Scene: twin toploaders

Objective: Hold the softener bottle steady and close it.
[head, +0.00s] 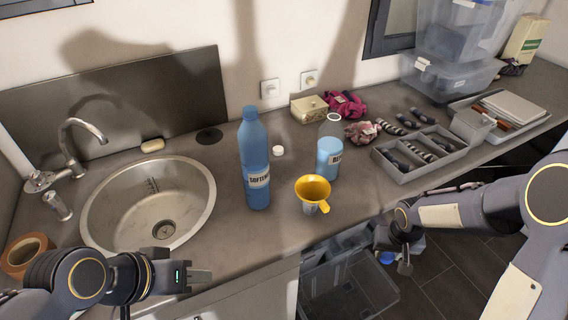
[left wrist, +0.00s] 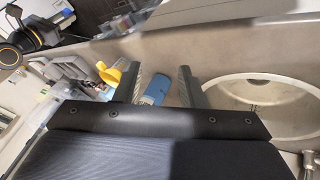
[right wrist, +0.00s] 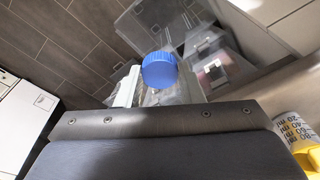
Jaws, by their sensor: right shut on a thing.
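The blue softener bottle (head: 257,172) stands upright on the counter, right of the sink. It also shows beyond the fingers in the left wrist view (left wrist: 156,89). My left gripper (head: 203,278) is open and empty, in front of the counter edge, apart from the bottle. My right gripper (head: 393,254) is shut on a blue cap (right wrist: 159,70), right of the counter front and away from the bottle. The cap shows between its fingertips in the right wrist view.
A bleach bottle (head: 329,150) and a yellow funnel cup (head: 312,191) stand right of the softener bottle. A small white cap (head: 278,150) lies behind them. The sink (head: 148,205) is left. A grey divided tray (head: 420,157) sits right. Clear bins (head: 345,280) are below the counter.

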